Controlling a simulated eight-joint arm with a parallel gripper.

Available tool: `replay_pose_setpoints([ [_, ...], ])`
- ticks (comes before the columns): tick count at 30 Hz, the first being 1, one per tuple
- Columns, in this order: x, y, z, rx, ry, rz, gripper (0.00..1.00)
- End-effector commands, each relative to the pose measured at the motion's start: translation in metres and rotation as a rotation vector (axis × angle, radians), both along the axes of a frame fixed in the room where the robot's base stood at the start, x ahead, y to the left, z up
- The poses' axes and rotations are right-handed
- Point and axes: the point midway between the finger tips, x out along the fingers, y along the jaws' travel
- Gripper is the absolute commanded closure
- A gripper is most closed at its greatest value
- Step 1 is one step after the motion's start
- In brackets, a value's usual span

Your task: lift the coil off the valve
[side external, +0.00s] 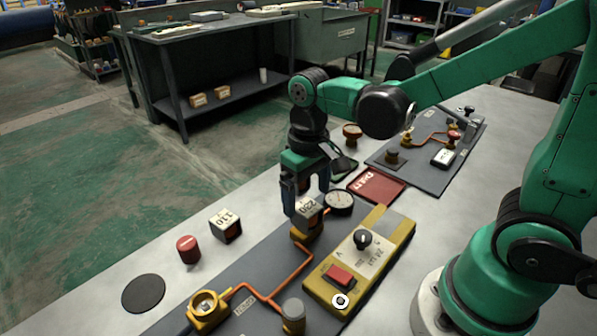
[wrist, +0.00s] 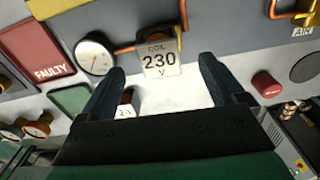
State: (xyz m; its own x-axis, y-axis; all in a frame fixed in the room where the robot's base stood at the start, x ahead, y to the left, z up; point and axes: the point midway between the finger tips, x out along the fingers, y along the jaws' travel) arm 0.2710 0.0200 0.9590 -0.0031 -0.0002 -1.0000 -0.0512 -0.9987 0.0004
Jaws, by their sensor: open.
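The coil (side external: 308,211), a white-faced block marked 230, sits on the brass valve (side external: 304,233) on the dark board. In the wrist view the coil (wrist: 160,64) reads "COIL 230 V" and lies between the fingertips in the picture, with orange pipe behind it. My gripper (side external: 306,200) points down over the coil, jaws open, one finger to each side in the picture. In the wrist view my gripper (wrist: 162,66) shows a gap on both sides of the coil. I cannot tell whether the fingertips reach down to its level. The valve is partly hidden beneath the coil.
A gauge (side external: 340,202) stands close right of the coil. A yellow box (side external: 385,247) with knob and red button lies nearby. A red FAULTY pad (side external: 376,186) lies behind. A 110 block (side external: 226,226), red cap (side external: 188,249) and black disc (side external: 143,293) sit on the left tabletop.

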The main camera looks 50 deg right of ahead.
Motion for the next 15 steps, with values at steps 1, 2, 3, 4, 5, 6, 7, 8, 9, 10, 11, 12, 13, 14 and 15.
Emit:
replay_pose_setpoints([
  [1, 0.000, 0.000, -0.006, 0.000, -0.001, 0.000, 0.11],
  [2, 0.000, 0.000, -0.010, 0.000, -0.001, 0.000, 0.11],
  [3, 0.000, 0.000, -0.014, 0.000, -0.001, 0.000, 0.11],
  [4, 0.000, 0.000, -0.018, 0.000, -0.002, 0.000, 0.11],
  [5, 0.000, 0.000, -0.021, 0.000, -0.002, 0.000, 0.11],
  [6, 0.000, 0.000, -0.026, 0.000, -0.002, 0.000, 0.11],
  [7, 0.000, 0.000, -0.029, 0.000, -0.002, 0.000, 0.11],
  [8, 0.000, 0.000, -0.031, 0.000, -0.002, 0.000, 0.11],
  [9, 0.000, 0.000, -0.035, 0.000, -0.003, 0.000, 0.11],
  [10, 0.000, 0.000, -0.037, 0.000, -0.003, 0.000, 0.11],
  [11, 0.000, 0.000, -0.038, 0.000, -0.003, 0.000, 0.11],
  [12, 0.000, 0.000, -0.040, 0.000, -0.003, 0.000, 0.11],
  [13, 0.000, 0.000, -0.041, 0.000, -0.003, 0.000, 0.11],
  [14, 0.000, 0.000, -0.042, 0.000, -0.003, 0.000, 0.11],
  [15, 0.000, 0.000, -0.043, 0.000, -0.003, 0.000, 0.11],
])
